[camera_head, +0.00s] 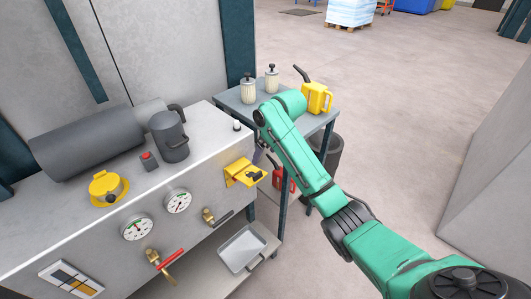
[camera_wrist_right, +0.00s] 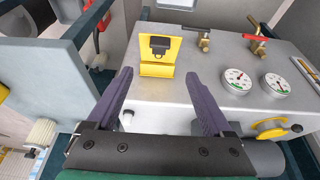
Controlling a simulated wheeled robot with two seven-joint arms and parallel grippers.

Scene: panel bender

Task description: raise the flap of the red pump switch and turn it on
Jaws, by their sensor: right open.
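A yellow hinged unit (camera_head: 240,170) with a black part on its projecting plate sits at the right end of the machine's front panel. It also shows in the right wrist view (camera_wrist_right: 157,68), ahead of the fingers. I see no red on it, and any switch under the plate is hidden. My right gripper (camera_wrist_right: 160,74) is open and empty, its two purple fingers apart on either side of the unit's line and short of it. In the head view the right gripper (camera_head: 262,152) is partly hidden behind my green arm, close to the unit. My left gripper is out of view.
The panel also carries two gauges (camera_head: 137,228), a brass valve with a red handle (camera_head: 165,262) and another valve (camera_head: 210,216). A side table (camera_head: 238,97) holds a yellow can (camera_head: 316,98).

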